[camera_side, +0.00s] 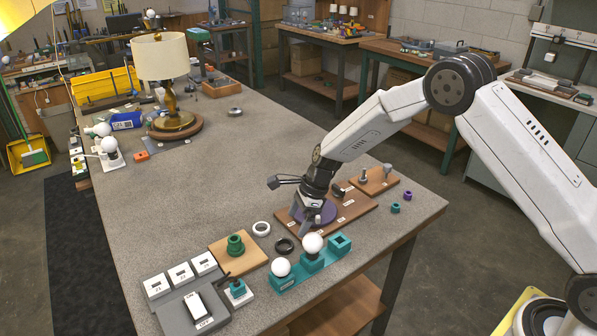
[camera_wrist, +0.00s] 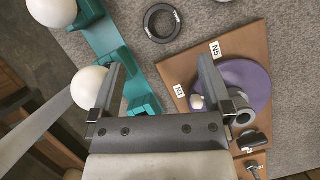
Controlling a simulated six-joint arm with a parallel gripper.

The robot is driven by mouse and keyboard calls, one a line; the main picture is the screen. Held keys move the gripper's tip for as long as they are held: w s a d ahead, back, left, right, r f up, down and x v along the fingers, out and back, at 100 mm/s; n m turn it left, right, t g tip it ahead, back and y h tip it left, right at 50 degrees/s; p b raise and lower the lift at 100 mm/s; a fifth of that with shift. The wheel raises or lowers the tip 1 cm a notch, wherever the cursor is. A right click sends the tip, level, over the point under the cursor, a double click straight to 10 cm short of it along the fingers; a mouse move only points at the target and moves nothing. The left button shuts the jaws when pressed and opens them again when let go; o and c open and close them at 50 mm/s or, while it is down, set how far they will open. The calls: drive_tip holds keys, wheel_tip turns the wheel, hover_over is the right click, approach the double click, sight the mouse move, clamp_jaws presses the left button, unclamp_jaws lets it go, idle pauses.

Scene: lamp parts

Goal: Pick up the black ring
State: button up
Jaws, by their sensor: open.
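The black ring (camera_side: 284,252) lies flat on the grey tabletop, between a white ring and the teal bulb holder. In the wrist view the black ring (camera_wrist: 148,27) shows near the top, beyond the fingertips and fully visible. My gripper (camera_side: 307,230) is above the wooden board, to the right of the ring in the side view. In the wrist view my gripper (camera_wrist: 159,65) has its two fingers wide apart with nothing between them. The gripper does not touch the ring.
A teal holder (camera_side: 318,263) with white bulbs stands close to the ring. A wooden board (camera_wrist: 178,68) carries a purple disc (camera_wrist: 247,75) and small parts. A white ring (camera_side: 262,234) and a board with a green part (camera_side: 236,245) are to the left. The table's middle is clear.

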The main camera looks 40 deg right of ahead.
sight(283, 249)
drive_tip(key=shift+x, duration=1.3)
drive_tip(key=shift+f, duration=0.1)
drive_tip(key=shift+x, duration=2.5)
drive_tip(key=shift+w, duration=0.2)
drive_tip(key=c, duration=1.2)
